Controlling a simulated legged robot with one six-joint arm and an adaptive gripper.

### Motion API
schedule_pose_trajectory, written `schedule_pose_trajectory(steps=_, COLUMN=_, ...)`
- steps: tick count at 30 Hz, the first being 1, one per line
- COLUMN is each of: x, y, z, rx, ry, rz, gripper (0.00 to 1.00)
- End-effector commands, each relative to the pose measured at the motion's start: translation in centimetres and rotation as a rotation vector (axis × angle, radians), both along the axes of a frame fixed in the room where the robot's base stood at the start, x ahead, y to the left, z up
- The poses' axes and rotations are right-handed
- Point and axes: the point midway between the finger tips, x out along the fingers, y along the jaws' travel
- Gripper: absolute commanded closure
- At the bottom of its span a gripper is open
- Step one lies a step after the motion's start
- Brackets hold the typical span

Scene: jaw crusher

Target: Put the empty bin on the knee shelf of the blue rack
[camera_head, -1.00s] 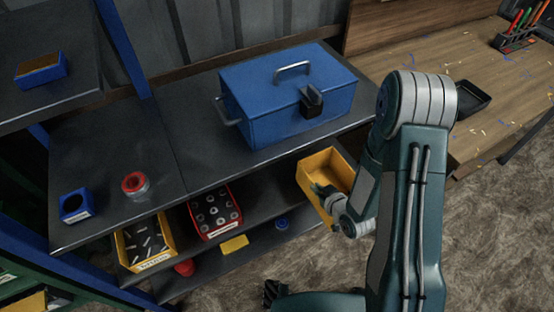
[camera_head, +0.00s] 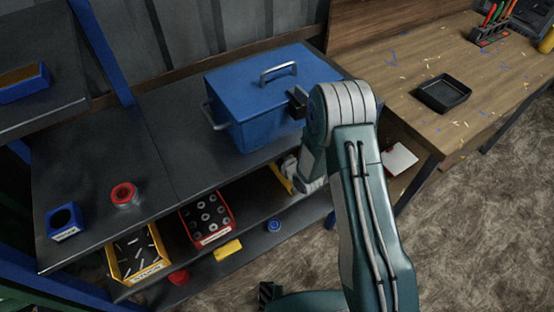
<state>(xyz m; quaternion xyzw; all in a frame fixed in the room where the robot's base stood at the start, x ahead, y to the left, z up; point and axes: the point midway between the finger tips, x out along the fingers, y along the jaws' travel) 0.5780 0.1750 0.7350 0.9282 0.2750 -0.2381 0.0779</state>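The empty yellow bin (camera_head: 280,178) shows only as a narrow yellow strip under the front edge of the blue rack's top deck. My arm and the deck hide the rest. My gripper (camera_head: 292,170) is right at the bin, at the right part of the shelf opening. Its fingers are hidden, so I cannot tell whether they grip the bin. The knee shelf (camera_head: 252,215) of the blue rack lies below the top deck. It holds a yellow bin of bolts (camera_head: 137,252) and a red bin of round parts (camera_head: 208,219), left of my gripper.
A blue toolbox (camera_head: 268,100) stands on the top deck above my gripper. A red-lidded jar (camera_head: 124,195) and a small blue bin (camera_head: 65,222) stand further left. The wooden bench (camera_head: 410,70) carries a black tray (camera_head: 443,93) at right.

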Motion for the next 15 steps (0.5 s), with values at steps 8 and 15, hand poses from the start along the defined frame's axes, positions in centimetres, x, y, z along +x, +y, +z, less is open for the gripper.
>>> schedule_pose_trajectory(steps=8, x=0.08, y=-0.19, z=-0.6, rx=0.002, ry=-0.006, rz=0.0, gripper=1.0)
schedule_pose_trajectory(steps=15, x=0.03, y=-0.04, z=-0.76, rx=0.0, ry=-0.004, rz=0.0, gripper=0.57)
